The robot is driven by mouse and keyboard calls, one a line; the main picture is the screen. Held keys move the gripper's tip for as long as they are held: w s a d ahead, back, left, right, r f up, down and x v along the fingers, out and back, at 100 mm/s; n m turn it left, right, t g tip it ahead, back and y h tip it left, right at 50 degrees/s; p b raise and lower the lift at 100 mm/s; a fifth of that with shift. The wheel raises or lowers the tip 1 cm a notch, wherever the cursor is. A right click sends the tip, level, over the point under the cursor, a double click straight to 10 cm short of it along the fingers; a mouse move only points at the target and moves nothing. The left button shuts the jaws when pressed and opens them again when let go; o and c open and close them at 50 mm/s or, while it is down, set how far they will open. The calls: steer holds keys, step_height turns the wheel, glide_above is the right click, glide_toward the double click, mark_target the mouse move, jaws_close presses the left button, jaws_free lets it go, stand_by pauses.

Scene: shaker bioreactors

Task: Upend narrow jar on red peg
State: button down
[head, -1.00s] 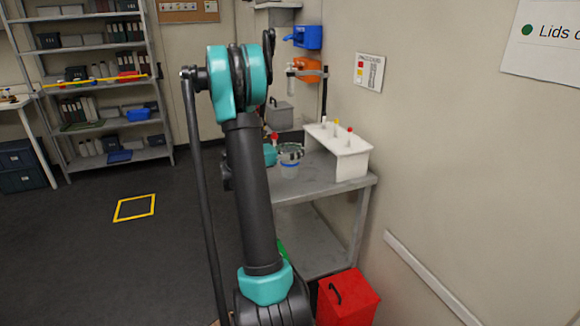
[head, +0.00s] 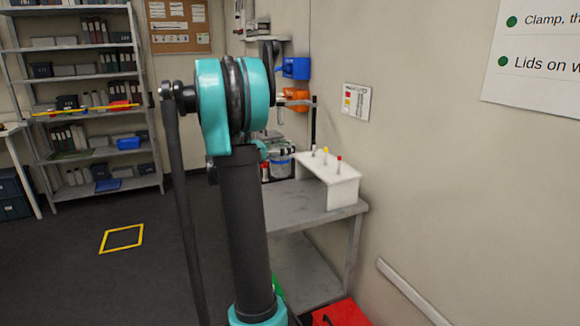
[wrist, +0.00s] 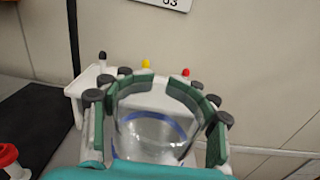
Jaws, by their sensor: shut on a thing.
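The jar is held up near the back of the bench, left of the white peg stand (head: 343,193). The red peg (head: 339,159) stands on the stand's top at the right end; its red tip also shows beyond the fingers in the wrist view (wrist: 186,73). The jar's exact tilt is hard to tell.
A yellow-tipped peg (head: 326,151) and a dark-tipped peg (wrist: 102,56) stand on the same stand. A red-topped item (wrist: 8,156) is at the left. A clamp post (head: 314,122) rises behind the stand. The front of the grey bench (head: 310,214) is clear.

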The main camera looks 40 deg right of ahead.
step_height(320, 180, up, 8)
steer(key=shift+f, duration=0.15)
stand_by(0.4)
